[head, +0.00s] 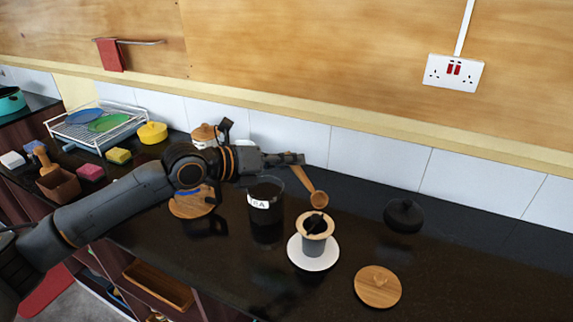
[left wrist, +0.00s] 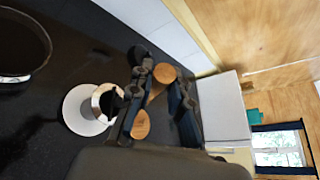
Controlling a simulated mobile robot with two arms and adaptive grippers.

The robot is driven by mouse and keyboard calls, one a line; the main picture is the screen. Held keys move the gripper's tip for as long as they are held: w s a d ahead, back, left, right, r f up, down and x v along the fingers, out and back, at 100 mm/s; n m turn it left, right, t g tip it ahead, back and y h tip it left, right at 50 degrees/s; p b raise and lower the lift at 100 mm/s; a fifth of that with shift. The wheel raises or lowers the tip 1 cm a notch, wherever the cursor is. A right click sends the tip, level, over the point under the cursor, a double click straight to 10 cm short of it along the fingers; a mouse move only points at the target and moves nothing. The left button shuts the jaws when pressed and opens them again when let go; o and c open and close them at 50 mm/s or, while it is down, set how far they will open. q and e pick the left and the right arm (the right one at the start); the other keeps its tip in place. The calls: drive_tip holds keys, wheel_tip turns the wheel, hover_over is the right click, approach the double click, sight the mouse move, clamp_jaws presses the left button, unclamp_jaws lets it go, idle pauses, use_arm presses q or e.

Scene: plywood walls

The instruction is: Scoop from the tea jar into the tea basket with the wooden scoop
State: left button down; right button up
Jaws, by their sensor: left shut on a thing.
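My left gripper (head: 291,160) is shut on the handle of the wooden scoop (head: 318,199). The scoop slants down to the right, its bowl behind the tea basket and apart from it. In the left wrist view the scoop bowl (left wrist: 165,73) shows beyond the fingers (left wrist: 158,102); I cannot tell whether it holds tea. The tea jar (head: 266,227), dark with a white label, stands open left of the basket, below the gripper. The tea basket (head: 315,225), with a wooden rim and dark inside, sits on a grey cup on a white saucer (head: 300,262). My right gripper is not in view.
A round wooden lid (head: 378,287) lies at front right, and a black knobbed object (head: 403,216) stands behind it. A wooden-lidded canister (head: 205,134), a yellow pot (head: 152,133) and a dish rack (head: 97,127) are at left. The right counter is mostly clear.

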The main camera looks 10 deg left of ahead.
use_arm(q)
drive_tip(key=shift+f, duration=0.25)
drive_tip(key=n+p, duration=0.2)
drive_tip(key=a+n+p, duration=0.1)
drive_tip(key=shift+w+n+y, duration=0.3)
drive_tip(key=a+f+n+p, duration=0.1)
drive_tip(key=n, duration=0.2)
drive_tip(key=w+a+n+g+p, duration=0.1)
drive_tip(key=n, duration=0.2)
drive_tip(key=w+a+f+n+g+p, duration=0.1)
drive_tip(key=n, duration=0.2)
drive_tip(key=shift+f, duration=0.35)
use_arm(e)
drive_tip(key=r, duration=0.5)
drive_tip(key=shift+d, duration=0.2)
